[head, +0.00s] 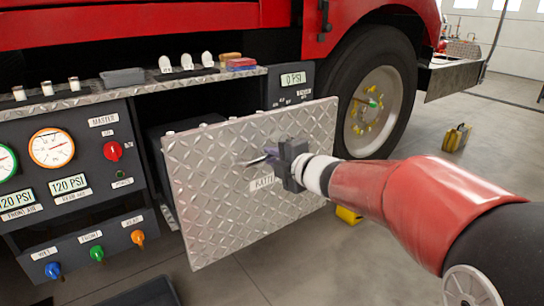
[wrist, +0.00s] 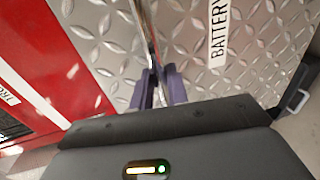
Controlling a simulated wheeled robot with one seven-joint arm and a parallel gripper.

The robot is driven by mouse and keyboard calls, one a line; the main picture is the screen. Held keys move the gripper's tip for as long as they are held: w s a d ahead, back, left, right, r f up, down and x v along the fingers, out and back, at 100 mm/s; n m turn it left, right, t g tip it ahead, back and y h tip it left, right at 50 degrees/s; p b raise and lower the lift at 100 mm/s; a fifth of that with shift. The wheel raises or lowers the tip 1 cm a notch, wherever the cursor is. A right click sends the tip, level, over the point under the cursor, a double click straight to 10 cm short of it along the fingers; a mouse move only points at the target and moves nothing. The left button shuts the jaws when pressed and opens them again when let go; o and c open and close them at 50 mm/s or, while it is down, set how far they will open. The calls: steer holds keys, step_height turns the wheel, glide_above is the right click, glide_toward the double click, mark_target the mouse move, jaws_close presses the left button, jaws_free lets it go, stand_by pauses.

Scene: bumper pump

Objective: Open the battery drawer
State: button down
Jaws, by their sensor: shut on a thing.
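The battery drawer (head: 215,215) has a silver diamond-plate front and stands out from the truck's side, with its dark body and a gap showing behind the front. Its "BATTERY" label (wrist: 219,32) is readable in the wrist view and partly covered by my gripper in the head view. My gripper (head: 270,156) is at the middle of the front. Its purple fingers (wrist: 161,86) are shut on the thin metal handle (wrist: 147,30). Part of the handle (head: 250,161) also shows in the head view. The drawer's inside is mostly hidden.
A gauge panel (head: 90,215) with knobs is left of the drawer. A ledge (head: 130,88) with small items runs above. The truck wheel (head: 375,105) is behind right. Yellow chocks (head: 456,138) stand on the floor. A dark tray (head: 150,293) lies at the bottom edge.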

steer(key=shift+w+d+f, duration=0.1)
steer(key=shift+d+f, duration=0.25)
steer(key=c, duration=1.5)
jaws_free()
steer(key=shift+o, duration=0.3)
steer(key=shift+r, duration=0.1)
steer(key=shift+a, duration=0.1)
steer(key=shift+r, duration=0.1)
steer(key=v, duration=0.7)
steer(key=shift+s+d+p, duration=0.25)
steer(key=shift+s+p, duration=0.05)
steer(key=shift+p, duration=0.15)
